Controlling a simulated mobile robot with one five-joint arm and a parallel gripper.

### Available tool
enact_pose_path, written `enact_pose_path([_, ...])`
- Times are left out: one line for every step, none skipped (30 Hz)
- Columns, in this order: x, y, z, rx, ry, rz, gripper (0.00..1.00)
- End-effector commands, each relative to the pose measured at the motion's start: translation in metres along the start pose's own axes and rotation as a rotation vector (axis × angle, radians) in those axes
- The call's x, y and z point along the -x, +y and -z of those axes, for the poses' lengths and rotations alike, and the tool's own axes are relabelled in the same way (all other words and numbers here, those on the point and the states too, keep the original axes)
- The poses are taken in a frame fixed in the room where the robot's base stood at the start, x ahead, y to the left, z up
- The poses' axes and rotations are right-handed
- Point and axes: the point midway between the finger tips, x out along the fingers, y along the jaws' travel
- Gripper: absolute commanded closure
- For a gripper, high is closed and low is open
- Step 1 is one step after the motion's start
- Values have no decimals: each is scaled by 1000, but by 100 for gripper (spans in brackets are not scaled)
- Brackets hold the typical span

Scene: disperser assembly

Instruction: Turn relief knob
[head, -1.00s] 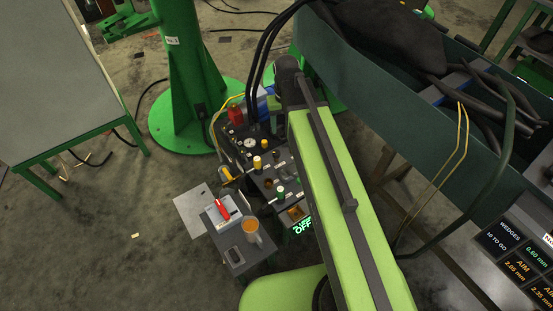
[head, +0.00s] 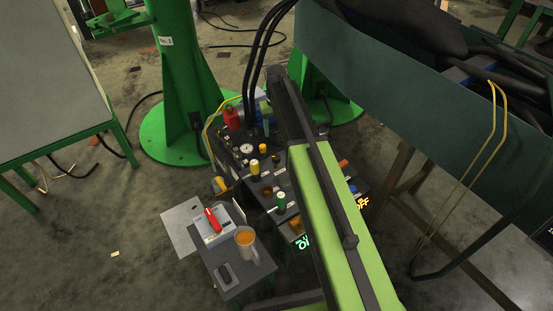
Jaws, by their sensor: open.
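A dark control panel (head: 268,178) stands at the middle of the head view, with several knobs and small white labels too small to read. On it are a tall yellow knob (head: 255,167), a smaller yellow knob (head: 263,148), a green knob (head: 281,197) and a round white gauge (head: 246,149). I cannot tell which knob is the relief knob. My light-green arm crosses over the right part of the panel and hides some of it. My gripper does not show; the far end of the arm hides that area.
In front of the panel, a small grey stand (head: 233,272) holds an orange-filled mug (head: 246,241) and a red-handled device (head: 213,226). A green column (head: 183,80) stands behind left. A dark green trough (head: 400,70) lies right. Black hoses (head: 262,55) rise behind the panel.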

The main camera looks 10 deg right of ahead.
Motion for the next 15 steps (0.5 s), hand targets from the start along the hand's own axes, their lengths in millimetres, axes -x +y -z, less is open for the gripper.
enact_pose_path([-20,0,0,0,0,0,44])
enact_pose_path([-27,0,0,0,0,0,44])
enact_pose_path([-36,0,0,0,0,0,44])
enact_pose_path([-42,0,0,-1,0,0,44])
enact_pose_path([-49,0,0,-1,0,0,44])
enact_pose_path([-57,0,0,-1,0,0,44])
enact_pose_path([-63,0,0,-1,0,0,44])
enact_pose_path([-70,0,0,-1,0,0,44])
enact_pose_path([-78,1,0,-1,0,0,44])
enact_pose_path([-84,1,0,-1,0,0,44])
enact_pose_path([-90,1,0,-1,0,0,44])
enact_pose_path([-99,1,0,-1,0,0,44])
enact_pose_path([-105,1,0,-1,0,0,44])
enact_pose_path([-111,1,0,-1,0,0,44])
enact_pose_path([-120,1,0,-1,0,0,44])
